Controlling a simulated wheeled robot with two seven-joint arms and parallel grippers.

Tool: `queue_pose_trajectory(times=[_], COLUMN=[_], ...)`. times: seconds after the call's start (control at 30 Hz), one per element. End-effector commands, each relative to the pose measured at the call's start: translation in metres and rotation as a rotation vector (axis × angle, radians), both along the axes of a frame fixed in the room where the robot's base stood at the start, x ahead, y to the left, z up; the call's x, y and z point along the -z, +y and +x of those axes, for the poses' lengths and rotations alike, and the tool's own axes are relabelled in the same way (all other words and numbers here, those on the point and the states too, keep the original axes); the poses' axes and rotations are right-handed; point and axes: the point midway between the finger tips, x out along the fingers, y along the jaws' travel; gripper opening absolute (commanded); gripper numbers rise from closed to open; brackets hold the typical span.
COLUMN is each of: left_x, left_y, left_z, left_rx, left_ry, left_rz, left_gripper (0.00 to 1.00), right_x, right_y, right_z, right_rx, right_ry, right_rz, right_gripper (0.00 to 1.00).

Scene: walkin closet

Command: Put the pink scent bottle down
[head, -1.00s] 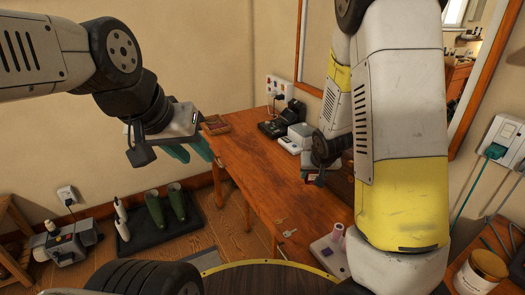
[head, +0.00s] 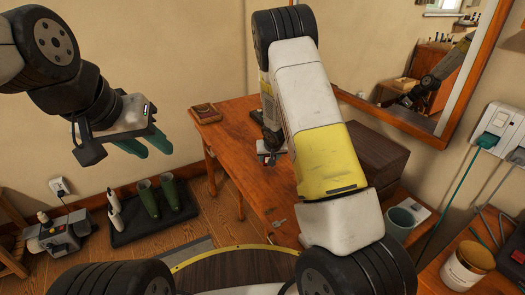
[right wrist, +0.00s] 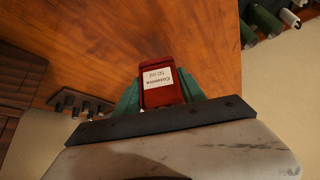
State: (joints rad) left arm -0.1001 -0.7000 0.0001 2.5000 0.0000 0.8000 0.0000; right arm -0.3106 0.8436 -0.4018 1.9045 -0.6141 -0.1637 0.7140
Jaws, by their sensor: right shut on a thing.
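The scent bottle (right wrist: 163,92) looks deep red rather than pink, with a white label reading 50 ml. In the right wrist view it sits between the teal fingers of my right gripper (right wrist: 160,88), which is shut on it. In the head view my right gripper (head: 268,158) is over the wooden table (head: 232,130), partly hidden by my right arm. I cannot tell whether the bottle touches the tabletop. My left gripper (head: 146,145) is left of the table, its teal fingers apart and empty.
A small wooden tray (head: 205,112) lies at the table's far left corner. A dark brown box (head: 370,152) stands right of my right arm, with a grey-green cup (head: 400,223) nearer. A key (head: 277,223) lies near the front edge. The table's left part is clear.

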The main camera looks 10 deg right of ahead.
Motion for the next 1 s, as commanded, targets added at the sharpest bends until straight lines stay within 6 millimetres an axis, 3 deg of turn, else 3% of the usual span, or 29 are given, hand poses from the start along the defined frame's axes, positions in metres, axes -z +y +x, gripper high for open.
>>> queue_pose_trajectory(times=[0.23, 0.47, 0.87, 0.9, 1.0], left_x=[0.0, 0.0, 0.0, 0.0, 0.0], left_y=[0.0, 0.0, 0.0, 0.0, 0.0], left_z=[0.0, 0.0, 0.0, 0.0, 0.0], left_rx=[0.0, 0.0, 0.0, 0.0, 0.0], left_ry=[0.0, 0.0, 0.0, 0.0, 0.0], left_rz=[0.0, 0.0, 0.0, 0.0, 0.0], left_gripper=[0.36, 0.36, 0.36, 0.36, 0.36], right_x=[0.002, 0.035, 0.04, 0.04, 0.04], right_y=[-0.002, -0.001, -0.001, -0.001, -0.001], right_z=[0.025, 0.024, 0.024, 0.023, 0.023], right_rx=[0.0, -0.002, -0.001, -0.001, 0.0], right_ry=[-0.002, 0.002, 0.0, 0.001, 0.001], right_rz=[0.0, -0.002, 0.001, 0.001, 0.0], right_gripper=[0.0, 0.0, 0.0, 0.53, 0.69])
